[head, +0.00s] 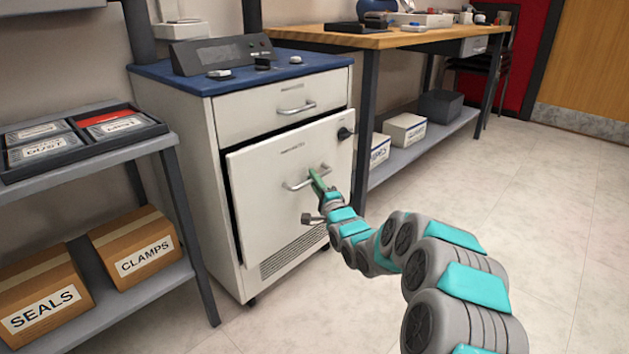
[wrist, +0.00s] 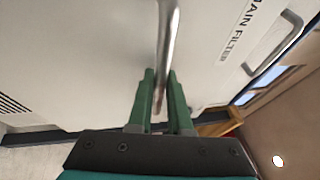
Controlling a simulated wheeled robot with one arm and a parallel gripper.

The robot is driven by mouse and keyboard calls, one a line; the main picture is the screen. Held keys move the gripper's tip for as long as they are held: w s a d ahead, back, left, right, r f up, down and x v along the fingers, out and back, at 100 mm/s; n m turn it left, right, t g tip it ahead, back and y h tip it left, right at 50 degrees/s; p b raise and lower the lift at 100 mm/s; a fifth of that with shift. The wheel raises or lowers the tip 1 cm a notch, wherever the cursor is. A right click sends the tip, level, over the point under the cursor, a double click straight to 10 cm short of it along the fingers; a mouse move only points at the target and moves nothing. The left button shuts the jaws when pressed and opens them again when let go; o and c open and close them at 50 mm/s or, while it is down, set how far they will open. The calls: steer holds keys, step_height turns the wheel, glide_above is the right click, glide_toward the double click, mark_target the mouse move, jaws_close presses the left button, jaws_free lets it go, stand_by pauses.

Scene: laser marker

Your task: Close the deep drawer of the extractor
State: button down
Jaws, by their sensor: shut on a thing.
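The extractor is a white cabinet with a blue top (head: 300,66). Its deep lower drawer (head: 262,205) stands slightly out from the body, with a dark gap along its left edge. My gripper (head: 317,178) is at the drawer's metal bar handle (head: 296,185). In the wrist view, the green fingers of my gripper (wrist: 162,100) are on either side of the handle bar (wrist: 168,50), shut on it. The drawer front (wrist: 90,60) fills much of that view, with part of a "MAIN FILTER" label. The inside of the drawer is hidden.
The shallow upper drawer (head: 285,106) looks shut. A grey shelf unit (head: 95,150) with boxes stands close on the left, a wooden workbench (head: 385,38) on the right. The right floor (head: 530,200) is clear.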

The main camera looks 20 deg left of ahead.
mark_target(304, 175)
steer(key=shift+w+a, duration=0.3)
steer(key=shift+a, duration=0.3)
steer(key=shift+w+a, duration=0.25)
steer(key=shift+a, duration=0.4)
steer(key=shift+w+a, duration=0.3)
steer(key=shift+a, duration=0.3)
steer(key=c, duration=0.8)
jaws_free()
steer(key=shift+a, duration=0.1)
steer(key=shift+c, duration=0.2)
steer(key=shift+s, duration=0.1)
steer(key=p+v, duration=0.1)
steer(key=v, duration=0.6)
steer(key=shift+s+d+f, duration=0.15)
steer(key=shift+s+d, duration=0.05)
steer(key=shift+s, duration=0.05)
